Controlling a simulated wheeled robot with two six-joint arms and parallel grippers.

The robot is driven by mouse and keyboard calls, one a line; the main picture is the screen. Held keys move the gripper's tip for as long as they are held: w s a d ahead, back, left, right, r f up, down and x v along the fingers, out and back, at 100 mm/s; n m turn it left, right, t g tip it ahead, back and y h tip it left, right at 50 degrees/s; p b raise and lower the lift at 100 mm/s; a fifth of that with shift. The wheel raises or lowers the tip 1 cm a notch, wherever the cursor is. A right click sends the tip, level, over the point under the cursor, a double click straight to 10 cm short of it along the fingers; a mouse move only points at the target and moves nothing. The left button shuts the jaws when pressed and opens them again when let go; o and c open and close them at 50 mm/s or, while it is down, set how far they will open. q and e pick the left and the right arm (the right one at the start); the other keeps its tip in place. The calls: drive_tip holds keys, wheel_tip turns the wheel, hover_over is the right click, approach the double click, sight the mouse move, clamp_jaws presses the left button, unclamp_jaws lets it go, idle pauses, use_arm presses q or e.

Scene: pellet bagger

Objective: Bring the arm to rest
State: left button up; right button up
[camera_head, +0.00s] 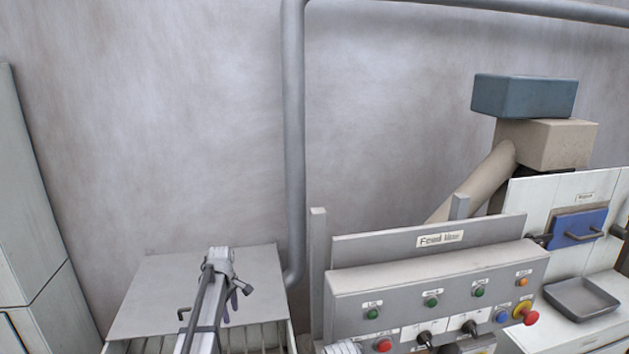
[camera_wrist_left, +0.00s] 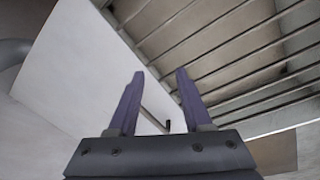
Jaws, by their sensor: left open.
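My left arm comes up from the bottom of the head view, left of the middle. Its left gripper (camera_head: 236,298) is over the grey panel and slatted rack beside the control console. In the left wrist view the two purple fingers of the left gripper (camera_wrist_left: 160,75) stand apart with nothing between them. A thin dark rod with a bent end (camera_wrist_left: 155,118) shows beyond the fingers; I cannot tell whether it touches anything.
The control console (camera_head: 440,280) with buttons and knobs stands to the right. A blue-fronted unit (camera_head: 577,228) and a grey tray (camera_head: 582,298) are farther right. A vertical pipe (camera_head: 294,140) runs down the wall behind. A pale cabinet (camera_head: 35,230) stands at left.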

use_arm(q)
drive_tip(key=s+d+m, duration=0.6)
drive_tip(key=s+d, duration=0.1)
drive_tip(key=s, duration=0.4)
drive_tip(key=s+d+m+g, duration=0.1)
drive_tip(key=s+d+m, duration=0.5)
drive_tip(key=s, duration=0.5)
drive_tip(key=s+d+f+m+b, duration=0.1)
drive_tip(key=s+d+m, duration=0.5)
drive_tip(key=s+d, duration=0.3)
drive_tip(key=s, duration=0.2)
drive_tip(key=shift+s+g+y, duration=0.35)
drive_tip(key=shift+g+y, duration=0.05)
drive_tip(key=shift+f, duration=0.1)
